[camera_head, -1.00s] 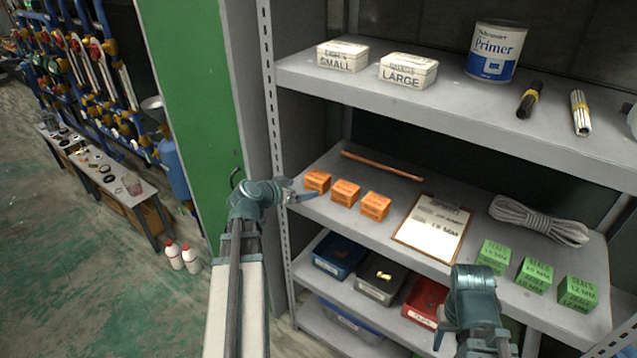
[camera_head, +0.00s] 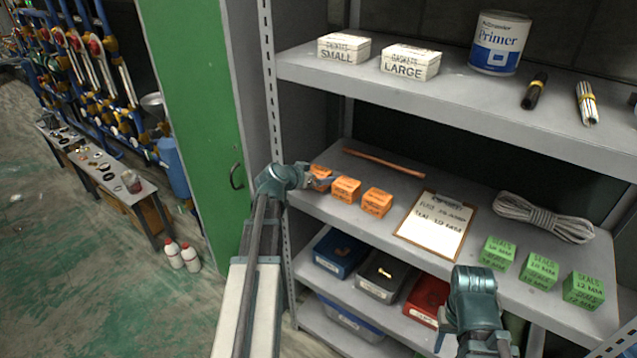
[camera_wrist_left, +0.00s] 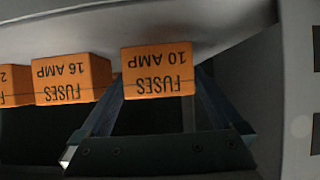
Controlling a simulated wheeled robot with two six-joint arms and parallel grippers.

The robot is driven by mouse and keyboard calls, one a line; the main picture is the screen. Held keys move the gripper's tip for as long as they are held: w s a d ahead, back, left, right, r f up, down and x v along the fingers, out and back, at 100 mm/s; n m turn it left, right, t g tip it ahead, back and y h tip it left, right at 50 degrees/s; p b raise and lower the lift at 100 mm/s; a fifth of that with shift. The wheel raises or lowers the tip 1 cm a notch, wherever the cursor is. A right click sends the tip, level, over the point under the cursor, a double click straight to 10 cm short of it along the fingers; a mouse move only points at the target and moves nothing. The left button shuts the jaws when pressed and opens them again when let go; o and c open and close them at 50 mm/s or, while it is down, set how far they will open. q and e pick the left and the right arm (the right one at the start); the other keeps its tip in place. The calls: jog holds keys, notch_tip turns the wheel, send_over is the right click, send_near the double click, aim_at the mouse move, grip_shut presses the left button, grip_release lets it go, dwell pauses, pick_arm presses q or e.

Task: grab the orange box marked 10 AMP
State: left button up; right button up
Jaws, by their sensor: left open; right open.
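The orange box marked 10 AMP (camera_wrist_left: 158,72) appears upside down in the left wrist view, lying between the reaching fingers of my left gripper (camera_wrist_left: 160,110). In the head view it is the leftmost orange box (camera_head: 320,176), partly covered by my left gripper (camera_head: 312,178). The left gripper is open around or just in front of the box; contact cannot be told. The orange 16 AMP box (camera_wrist_left: 72,79) stands beside it, also seen in the head view (camera_head: 346,190). My right gripper (camera_head: 488,340) is low at the right, its fingers pointing down the picture.
A third orange box (camera_head: 377,202) stands further right, then a clipboard (camera_head: 436,226), green seals boxes (camera_head: 497,252) and a rope coil (camera_head: 543,217). A copper rod (camera_head: 385,164) lies behind. The upper shelf (camera_head: 430,100) is above; the shelf's upright post (camera_head: 271,110) is at the left.

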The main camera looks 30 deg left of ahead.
aim_at(321, 173)
pick_arm(q)
jog(key=shift+w+f, duration=0.15)
jog(key=shift+w, duration=0.15)
jog(key=shift+s, duration=0.1)
jog(key=c, duration=1.2)
jog(key=shift+d+r+p, duration=0.15)
jog(key=shift+r+p, duration=0.35)
jog(key=shift+r, duration=0.05)
notch_tip(321, 173, up, 6)
jog(key=p, duration=0.6)
jog(key=shift+r, duration=0.1)
jog(key=shift+s+d+r, duration=0.1)
jog(key=shift+d, duration=0.25)
jog(key=d, duration=0.6)
jog(key=s+d, duration=0.1)
jog(key=d, duration=1.2)
jog(key=shift+s+f, duration=0.15)
jog(key=shift+f, duration=0.05)
